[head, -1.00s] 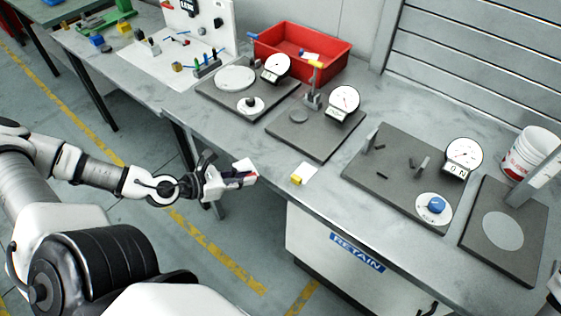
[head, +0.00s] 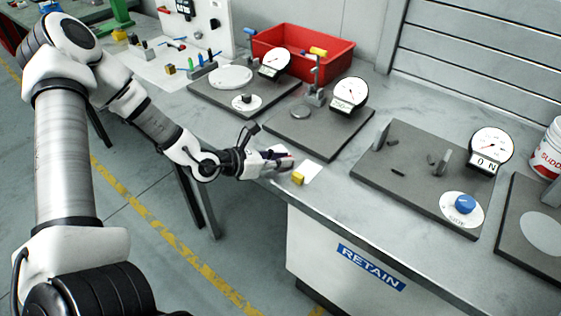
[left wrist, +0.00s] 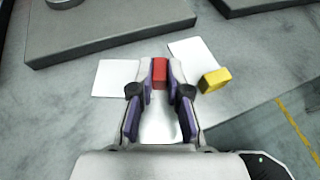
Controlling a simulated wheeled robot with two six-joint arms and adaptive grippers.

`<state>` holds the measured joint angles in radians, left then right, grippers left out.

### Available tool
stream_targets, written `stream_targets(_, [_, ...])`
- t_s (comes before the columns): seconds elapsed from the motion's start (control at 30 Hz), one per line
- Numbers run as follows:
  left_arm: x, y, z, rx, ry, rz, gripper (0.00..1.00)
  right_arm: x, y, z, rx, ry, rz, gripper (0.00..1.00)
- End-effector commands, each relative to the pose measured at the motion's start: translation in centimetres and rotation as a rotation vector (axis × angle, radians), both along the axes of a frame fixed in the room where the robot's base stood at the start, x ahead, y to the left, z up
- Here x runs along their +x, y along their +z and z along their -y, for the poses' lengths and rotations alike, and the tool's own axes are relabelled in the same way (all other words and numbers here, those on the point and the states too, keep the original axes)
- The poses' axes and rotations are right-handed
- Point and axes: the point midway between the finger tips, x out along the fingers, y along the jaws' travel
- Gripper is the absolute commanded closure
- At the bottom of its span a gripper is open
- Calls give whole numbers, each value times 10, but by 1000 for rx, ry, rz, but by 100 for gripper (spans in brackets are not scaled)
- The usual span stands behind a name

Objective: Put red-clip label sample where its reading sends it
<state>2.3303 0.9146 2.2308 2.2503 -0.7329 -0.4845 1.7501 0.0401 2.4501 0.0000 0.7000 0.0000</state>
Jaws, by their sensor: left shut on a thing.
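My left gripper (head: 284,161) is at the front edge of the bench, beside the yellow-clip label sample. In the left wrist view its fingertips (left wrist: 160,78) are shut on the red clip (left wrist: 159,70). A white label (left wrist: 115,78) shows just left of the fingers, seemingly part of the red-clip sample; its join to the clip is hidden. The yellow clip (head: 298,178) with its white label (head: 312,171) lies on the bench just right of the gripper. It also shows right of the fingers in the left wrist view (left wrist: 214,80). My right gripper is out of view.
Gauge stations stand behind and right: a middle plate (head: 335,137) with a dial (head: 350,93), and a right plate (head: 366,172) with a blue knob (head: 465,204). A red bin (head: 340,66) stands behind. A RETAIN sign (head: 370,267) marks the cabinet front below.

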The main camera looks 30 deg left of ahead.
Motion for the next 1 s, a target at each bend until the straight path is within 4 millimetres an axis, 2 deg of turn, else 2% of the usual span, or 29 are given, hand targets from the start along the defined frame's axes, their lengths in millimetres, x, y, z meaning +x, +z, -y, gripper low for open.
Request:
stream_targets(0.27, [0, -4, 0, 1, 0, 0, 100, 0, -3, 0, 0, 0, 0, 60])
stream_targets(0.3, [0, -3, 0, 1, 0, 0, 74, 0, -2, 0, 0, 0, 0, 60])
stream_targets(0.33, [0, -3, 0, 1, 0, 0, 63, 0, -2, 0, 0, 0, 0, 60])
stream_targets(0.37, [0, -3, 0, 1, 0, 0, 59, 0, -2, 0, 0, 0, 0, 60])
stream_targets(0.6, [0, -3, 0, 1, 0, 0, 59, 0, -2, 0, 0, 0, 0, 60])
stream_targets(0.77, [-2, 5, -2, -2, 3, 1, 59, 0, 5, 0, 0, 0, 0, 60])
stream_targets(0.93, [-20, 16, -11, -8, 6, 2, 59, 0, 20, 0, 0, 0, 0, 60])
stream_targets(1.0, [-29, 24, -16, -7, 7, 0, 59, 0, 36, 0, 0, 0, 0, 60])
